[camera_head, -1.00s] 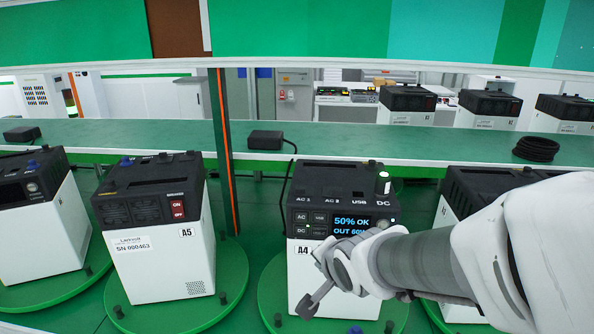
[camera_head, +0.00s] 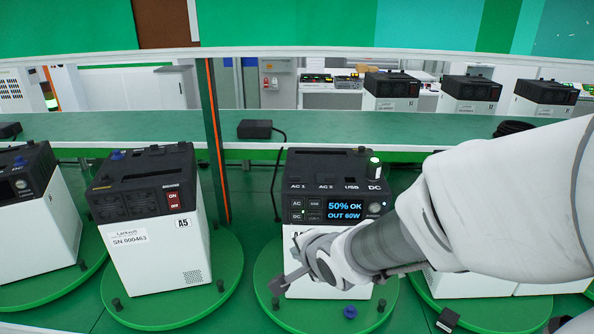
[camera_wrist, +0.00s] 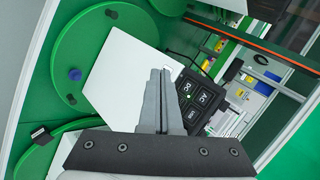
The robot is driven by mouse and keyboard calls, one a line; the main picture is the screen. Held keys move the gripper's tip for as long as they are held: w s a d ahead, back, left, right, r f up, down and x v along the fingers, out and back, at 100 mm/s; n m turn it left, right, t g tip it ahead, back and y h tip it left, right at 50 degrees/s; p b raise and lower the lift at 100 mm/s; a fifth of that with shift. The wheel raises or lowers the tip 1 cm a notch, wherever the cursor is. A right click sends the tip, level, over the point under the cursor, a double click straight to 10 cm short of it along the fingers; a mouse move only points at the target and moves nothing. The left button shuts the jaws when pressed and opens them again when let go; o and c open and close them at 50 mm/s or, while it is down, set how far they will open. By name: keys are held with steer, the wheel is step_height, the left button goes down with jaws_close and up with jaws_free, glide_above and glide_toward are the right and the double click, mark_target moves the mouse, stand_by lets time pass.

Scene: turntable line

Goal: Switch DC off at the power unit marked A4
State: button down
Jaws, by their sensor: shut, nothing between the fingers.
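The power unit marked A4 (camera_head: 350,160), white with a black top and front panel, stands on a green round turntable plate in the middle of the head view. Its screen (camera_head: 344,209) reads 50% OK, OUT 60W. My gripper (camera_head: 276,289) is shut and empty, in front of the unit's lower left, below the buttons. My arm hides much of its lower front and part of the A4 label.
Unit A5 (camera_head: 152,225) stands to the left with a red switch, and another unit (camera_head: 35,215) is further left. A green post with an orange edge (camera_head: 213,150) rises between A5 and A4. Behind, a green shelf (camera_head: 120,126) holds a black adapter (camera_head: 256,129).

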steer(key=p, duration=0.1)
glide_toward(294, 222)
step_height(294, 222, down, 3)
steer(key=a, duration=0.1)
steer(key=shift+w+a+f+p, duration=0.15)
steer(key=shift+w+p, duration=0.1)
steer(key=shift+w, duration=0.35)
steer(key=shift+w+a+f+p, duration=0.1)
steer(key=shift+w+p, duration=0.1)
steer(key=shift+w, duration=0.45)
stand_by(1.0)
steer(key=shift+w+p, duration=0.3)
steer(key=shift+w, duration=0.1)
steer(key=shift+w, duration=0.35)
stand_by(0.5)
steer(key=shift+s, duration=0.75)
